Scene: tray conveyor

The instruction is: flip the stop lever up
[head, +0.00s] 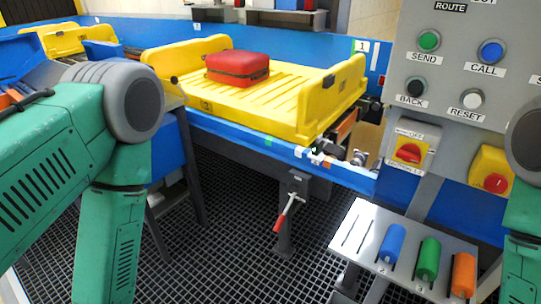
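A lever with a metal rod and a red grip (281,218) is mounted on a grey post below the conveyor's front edge, and it slants downward to the left. It looks like the stop lever, though I can read no label on it. Nothing touches it. My green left arm comes in from the left and bends down past the bottom edge, so its gripper is out of the picture. Only part of my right arm shows at the right edge, and its gripper is also out of the picture.
A yellow tray (262,105) with a red case (238,67) sits on the conveyor (250,143). A grey button panel (455,60) stands at the right. Below it, a grey plate (362,238) has blue, green and orange handles. The grated floor around the lever's post is clear.

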